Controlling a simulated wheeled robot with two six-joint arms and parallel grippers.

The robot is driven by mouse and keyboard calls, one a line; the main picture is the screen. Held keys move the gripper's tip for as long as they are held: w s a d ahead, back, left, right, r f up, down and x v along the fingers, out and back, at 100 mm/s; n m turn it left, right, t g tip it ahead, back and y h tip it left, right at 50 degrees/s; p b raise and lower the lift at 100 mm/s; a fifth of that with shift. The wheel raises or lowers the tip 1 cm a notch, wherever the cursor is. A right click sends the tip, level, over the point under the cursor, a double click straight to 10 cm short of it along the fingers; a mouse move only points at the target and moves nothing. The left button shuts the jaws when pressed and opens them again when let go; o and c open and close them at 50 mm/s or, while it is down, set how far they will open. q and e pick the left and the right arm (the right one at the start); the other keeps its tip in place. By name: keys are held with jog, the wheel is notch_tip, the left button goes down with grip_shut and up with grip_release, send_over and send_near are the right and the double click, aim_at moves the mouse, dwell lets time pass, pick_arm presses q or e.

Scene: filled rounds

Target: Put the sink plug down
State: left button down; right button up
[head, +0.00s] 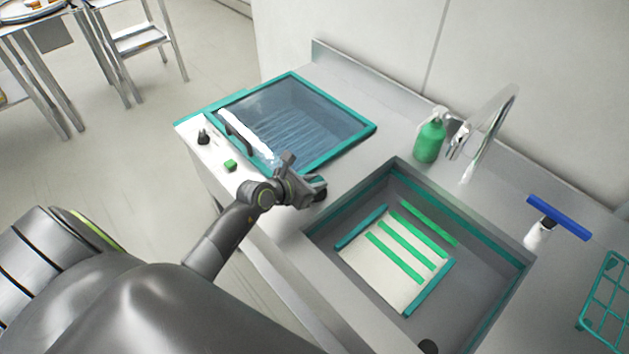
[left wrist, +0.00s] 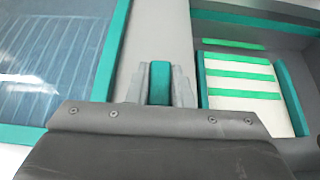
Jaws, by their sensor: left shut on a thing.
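My left gripper (head: 316,188) is over the steel counter strip between the glass-lidded basin and the open sink. In the left wrist view its two grey fingers (left wrist: 160,84) are shut on a narrow teal piece, which I take to be the sink plug (left wrist: 160,82). The head view does not show the plug clearly, as the gripper hides it. I cannot tell whether it touches the counter. The open sink (head: 480,236) lies right of the gripper. My right gripper is not in view.
A white rack with green bars (head: 384,270) lies in the sink. The lidded basin (head: 300,115) is at the left. A green soap bottle (head: 429,141), tap (head: 490,125), blue-headed squeegee (head: 558,216) and teal wire rack (head: 606,300) stand around the sink.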

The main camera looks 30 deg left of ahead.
pick_arm(q)
jog(key=shift+f, duration=0.15)
jog(key=c, duration=1.3)
grip_release()
jog(key=shift+r, duration=0.2)
jog(key=shift+s+a, duration=0.1)
jog(key=shift+s, duration=0.15)
jog(key=b+v, duration=0.2)
jog(key=v, duration=0.9)
jog(key=shift+s+r, duration=0.25)
